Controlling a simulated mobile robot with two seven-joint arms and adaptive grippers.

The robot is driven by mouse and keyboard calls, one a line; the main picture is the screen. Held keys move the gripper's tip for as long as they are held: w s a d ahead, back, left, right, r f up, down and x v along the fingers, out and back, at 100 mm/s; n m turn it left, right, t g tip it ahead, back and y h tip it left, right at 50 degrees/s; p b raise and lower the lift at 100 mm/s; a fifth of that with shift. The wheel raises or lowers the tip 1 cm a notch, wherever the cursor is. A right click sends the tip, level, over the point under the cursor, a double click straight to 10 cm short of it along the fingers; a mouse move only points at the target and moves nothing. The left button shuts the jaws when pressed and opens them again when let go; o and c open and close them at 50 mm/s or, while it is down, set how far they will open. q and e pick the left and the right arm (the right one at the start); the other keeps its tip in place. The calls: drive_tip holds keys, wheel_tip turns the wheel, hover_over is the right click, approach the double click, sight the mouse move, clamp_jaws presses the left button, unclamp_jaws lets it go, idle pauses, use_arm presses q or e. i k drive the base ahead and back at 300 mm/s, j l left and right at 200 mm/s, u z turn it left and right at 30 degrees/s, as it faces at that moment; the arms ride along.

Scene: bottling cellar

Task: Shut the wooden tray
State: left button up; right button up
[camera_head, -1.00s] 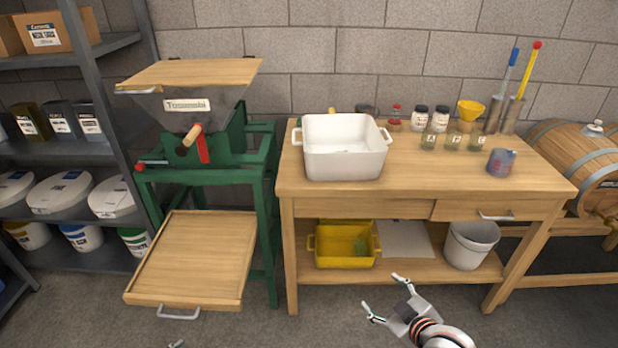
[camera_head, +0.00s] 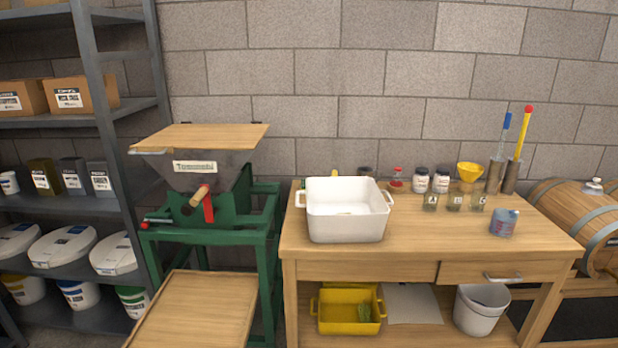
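The wooden tray (camera_head: 199,309) is a flat, rimmed board that sticks out toward me from the lower part of the green crusher stand (camera_head: 262,240). Its front edge and handle are cut off by the bottom of the picture. The crusher above it has a grey hopper with a wooden lid (camera_head: 205,136) on top and a crank with a wooden grip. Neither of my grippers shows now.
A wooden workbench (camera_head: 430,248) stands right of the crusher, with a white tub (camera_head: 346,212), jars and a yellow funnel on it. A yellow crate (camera_head: 349,312) and a white bucket (camera_head: 481,309) are on its lower shelf. A grey shelf rack (camera_head: 92,110) stands left.

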sight(191, 308)
drive_tip(key=i+j+u, duration=0.15)
drive_tip(key=u, duration=0.3)
drive_tip(key=i+j+u, duration=0.2)
drive_tip(key=u, duration=0.3)
drive_tip(key=j, duration=0.1)
